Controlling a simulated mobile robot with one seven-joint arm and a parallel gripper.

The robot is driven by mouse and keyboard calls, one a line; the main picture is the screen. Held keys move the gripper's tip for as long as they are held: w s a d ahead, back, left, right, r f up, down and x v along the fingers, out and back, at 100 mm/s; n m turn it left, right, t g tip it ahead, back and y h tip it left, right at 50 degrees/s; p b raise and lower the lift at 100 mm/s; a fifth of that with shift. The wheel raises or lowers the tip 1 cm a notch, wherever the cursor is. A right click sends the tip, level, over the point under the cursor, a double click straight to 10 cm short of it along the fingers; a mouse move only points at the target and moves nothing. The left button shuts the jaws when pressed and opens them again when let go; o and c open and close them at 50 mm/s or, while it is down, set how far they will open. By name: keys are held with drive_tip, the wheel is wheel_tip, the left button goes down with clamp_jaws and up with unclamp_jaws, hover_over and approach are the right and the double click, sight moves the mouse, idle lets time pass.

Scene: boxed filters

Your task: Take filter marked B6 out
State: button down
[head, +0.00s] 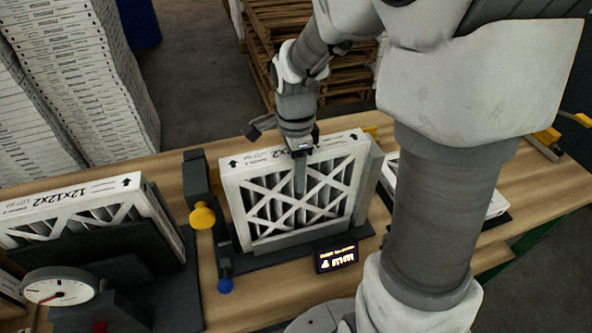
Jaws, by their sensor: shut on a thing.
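A white-framed pleated filter (251,207) with a white lattice face stands upright in a dark holder (268,256) on the wooden bench. Up arrows and print run along its top edge, but part of the print is covered by my gripper. I cannot read a B6 mark on any filter. My gripper (300,172) comes down from above at the middle of this filter's top edge. One finger lies against its front face; the other finger is hidden behind it. The gripper is shut on this filter, which still appears low in the holder.
Left, another filter (78,214) marked 12x12x2 leans in a dark stand near a dial gauge (60,287). Dark posts with a yellow knob (202,217) flank the middle holder. A small display (336,255) reads 4 mm. My arm partly hides a right-hand filter (497,204).

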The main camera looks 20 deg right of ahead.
drive_tip(key=shift+a+r, duration=0.15)
drive_tip(key=shift+a, duration=0.1)
idle(0.4)
drive_tip(key=c, duration=0.5)
unclamp_jaws()
drive_tip(key=shift+c, duration=0.2)
drive_tip(key=shift+r+p, duration=2.5)
drive_tip(key=shift+r, duration=0.9)
